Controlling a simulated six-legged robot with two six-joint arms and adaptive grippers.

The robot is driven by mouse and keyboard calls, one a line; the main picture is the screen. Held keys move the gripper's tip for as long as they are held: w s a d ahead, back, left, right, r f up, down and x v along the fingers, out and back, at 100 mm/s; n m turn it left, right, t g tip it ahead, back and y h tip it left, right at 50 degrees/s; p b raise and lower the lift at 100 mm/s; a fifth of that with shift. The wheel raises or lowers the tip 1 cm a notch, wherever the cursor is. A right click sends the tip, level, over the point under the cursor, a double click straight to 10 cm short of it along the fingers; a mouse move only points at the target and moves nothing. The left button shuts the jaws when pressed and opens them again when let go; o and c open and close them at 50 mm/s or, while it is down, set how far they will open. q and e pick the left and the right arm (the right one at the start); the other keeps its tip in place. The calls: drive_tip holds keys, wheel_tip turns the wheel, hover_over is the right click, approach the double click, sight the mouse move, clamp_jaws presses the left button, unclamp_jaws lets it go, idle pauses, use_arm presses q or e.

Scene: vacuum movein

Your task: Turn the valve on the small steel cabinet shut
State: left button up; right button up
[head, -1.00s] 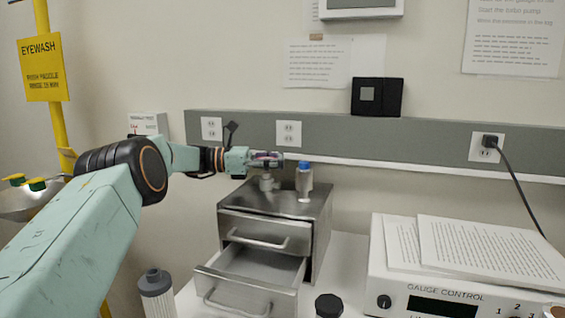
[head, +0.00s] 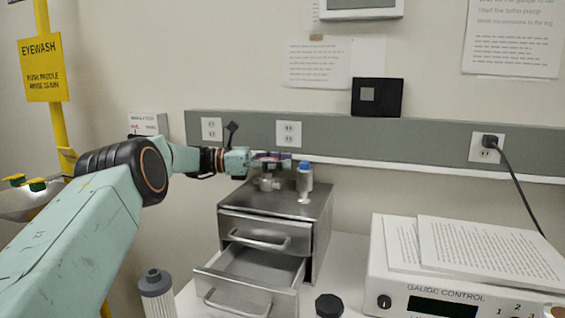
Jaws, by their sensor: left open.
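The small steel cabinet (head: 319,212) stands on the white bench, its upper drawer (head: 265,235) closed and its lower drawer (head: 247,283) pulled out. On its top, toward the left, is a small grey metal fitting, the valve (head: 267,183). Its upper part is partly hidden by my left gripper (head: 275,161). The gripper is open at the top of the valve, pointing right; I cannot tell whether it touches. A small bottle with a blue cap (head: 304,180) stands on the cabinet just right of the fingertips. My right gripper is not in view.
A gauge control box (head: 450,293) with papers on it stands at the right. A black-capped jar (head: 328,305) is in front of the cabinet, and a ribbed cylinder (head: 157,295) is at the front left. The wall with an outlet strip (head: 350,132) is close behind.

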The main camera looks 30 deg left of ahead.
use_arm(q)
drive_tip(key=v, duration=0.7)
drive_tip(key=shift+s+a, duration=0.1)
drive_tip(key=shift+a, duration=0.1)
